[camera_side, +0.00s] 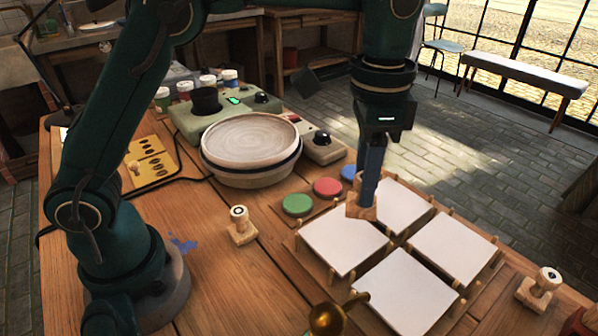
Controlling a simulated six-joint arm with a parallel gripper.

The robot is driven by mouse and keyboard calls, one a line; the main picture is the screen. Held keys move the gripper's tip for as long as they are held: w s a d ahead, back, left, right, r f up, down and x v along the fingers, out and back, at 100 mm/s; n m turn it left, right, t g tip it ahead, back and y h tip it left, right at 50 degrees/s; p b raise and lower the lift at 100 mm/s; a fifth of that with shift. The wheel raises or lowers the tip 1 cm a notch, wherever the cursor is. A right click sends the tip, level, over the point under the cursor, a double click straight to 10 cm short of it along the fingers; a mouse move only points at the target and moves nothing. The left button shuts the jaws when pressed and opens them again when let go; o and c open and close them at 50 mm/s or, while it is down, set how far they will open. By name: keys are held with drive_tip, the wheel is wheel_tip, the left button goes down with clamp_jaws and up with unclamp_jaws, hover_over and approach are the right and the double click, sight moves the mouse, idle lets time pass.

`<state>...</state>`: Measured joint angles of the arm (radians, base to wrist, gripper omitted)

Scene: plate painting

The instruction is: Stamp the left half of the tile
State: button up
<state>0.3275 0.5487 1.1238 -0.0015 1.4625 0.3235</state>
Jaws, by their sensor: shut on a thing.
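My gripper (368,182) points straight down with its blue fingers shut on a wooden stamp (360,209). The stamp is upright, at the back corner of the tile frame, in front of the blue ink pad (350,172). I cannot tell whether it touches the surface below. Several white square tiles (342,242) lie in a wooden frame (303,266) with pegs, and the visible parts of the tiles look blank. A red ink pad (327,187) and a green ink pad (297,205) are left of the blue one.
Another stamp (242,227) stands left of the frame, and one (539,287) stands right of it. A pottery wheel (251,149) is behind the pads. A brass object (327,320) is at the front edge. Jars (185,90) stand at the back left.

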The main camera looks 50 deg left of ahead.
sight(359, 219)
drive_tip(key=shift+s+d+f, duration=0.1)
drive_tip(key=shift+d+f, duration=0.15)
drive_tip(key=shift+f, duration=2.8)
drive_tip(key=shift+f, duration=0.6)
drive_tip(key=shift+r, duration=3.6)
